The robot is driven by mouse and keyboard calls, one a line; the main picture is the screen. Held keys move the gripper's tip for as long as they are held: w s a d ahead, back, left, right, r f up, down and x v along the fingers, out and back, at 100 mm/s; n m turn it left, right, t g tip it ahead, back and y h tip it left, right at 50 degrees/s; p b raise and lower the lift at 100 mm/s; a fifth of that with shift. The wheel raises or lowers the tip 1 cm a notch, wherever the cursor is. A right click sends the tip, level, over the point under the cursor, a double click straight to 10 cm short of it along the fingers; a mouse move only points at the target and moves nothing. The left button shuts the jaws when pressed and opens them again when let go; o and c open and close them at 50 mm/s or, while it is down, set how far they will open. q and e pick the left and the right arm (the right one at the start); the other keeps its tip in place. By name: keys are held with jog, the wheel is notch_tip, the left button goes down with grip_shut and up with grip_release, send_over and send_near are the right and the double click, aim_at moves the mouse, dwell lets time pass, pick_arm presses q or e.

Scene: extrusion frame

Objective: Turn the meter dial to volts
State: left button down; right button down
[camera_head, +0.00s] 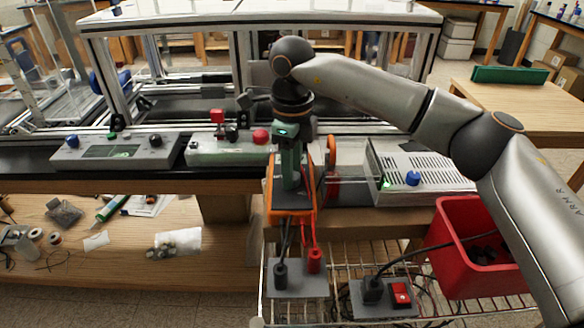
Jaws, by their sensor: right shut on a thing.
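The meter (307,180) is an orange-edged box standing upright at the front edge of the dark bench, in the middle of the camera_head view. A black lead and a red lead come out of its lower end. My right gripper (290,180) reaches down in front of the meter's face. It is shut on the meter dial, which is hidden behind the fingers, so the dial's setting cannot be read. My left gripper is not in view.
A grey panel with black and red plugs (297,284) and a red-switch box (385,297) sit on the wire rack below. A red bin (460,250) stands right. Control boxes (115,152) and a vented power unit (425,170) flank the meter.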

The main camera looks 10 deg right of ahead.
jog(key=m, duration=0.5)
jog(key=shift+m, duration=0.3)
dwell(0.4)
jog(key=shift+c, duration=2.3)
grip_release()
jog(key=shift+r, duration=0.1)
notch_tip(320, 180, up, 12)
jog(key=shift+r, duration=0.2)
